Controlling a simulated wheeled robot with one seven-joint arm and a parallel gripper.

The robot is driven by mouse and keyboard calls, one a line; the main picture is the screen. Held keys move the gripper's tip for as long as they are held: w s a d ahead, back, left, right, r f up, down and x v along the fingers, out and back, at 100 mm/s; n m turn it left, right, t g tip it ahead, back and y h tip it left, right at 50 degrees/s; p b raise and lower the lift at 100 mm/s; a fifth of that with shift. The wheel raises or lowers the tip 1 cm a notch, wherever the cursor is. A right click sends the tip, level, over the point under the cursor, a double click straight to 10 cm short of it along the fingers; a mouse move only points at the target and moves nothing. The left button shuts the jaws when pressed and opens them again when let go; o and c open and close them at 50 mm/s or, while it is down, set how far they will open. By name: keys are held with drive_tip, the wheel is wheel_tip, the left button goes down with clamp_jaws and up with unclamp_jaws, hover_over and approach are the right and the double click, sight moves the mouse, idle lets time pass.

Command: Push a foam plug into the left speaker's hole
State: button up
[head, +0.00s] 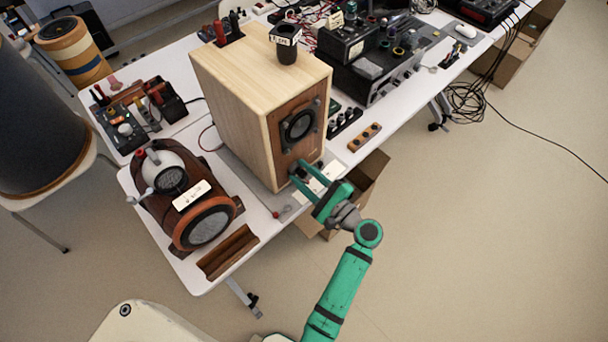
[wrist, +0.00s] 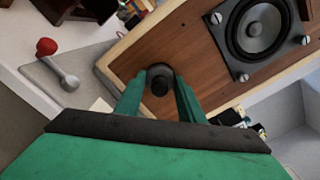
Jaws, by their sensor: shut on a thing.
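A tall pale wooden speaker (head: 235,95) with a brown front stands on the table. Its driver (head: 299,125) is in the upper front and also shows in the wrist view (wrist: 257,28). My gripper (head: 300,173) is at the lower front of this speaker. In the wrist view its green fingers (wrist: 160,92) are shut on a dark round foam plug (wrist: 160,86), close against the brown front. The hole is hidden behind the plug, so I cannot tell how far in it sits. A second, rounded brown speaker (head: 180,205) with a white card lies to the left.
A labelled black cup (head: 286,43) stands on the wooden speaker. A red-knobbed metal piece (wrist: 62,68) lies on a grey mat left of the speaker in the wrist view. A brown wooden tray (head: 228,252) lies at the table's front edge. A cardboard box (head: 368,178) sits below the table edge.

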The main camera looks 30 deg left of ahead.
drive_tip(key=shift+a, duration=0.2)
drive_tip(key=o, duration=1.3)
drive_tip(key=shift+c, duration=0.2)
drive_tip(key=shift+w, duration=0.1)
drive_tip(key=v, duration=1.1)
drive_tip(key=shift+a, duration=0.1)
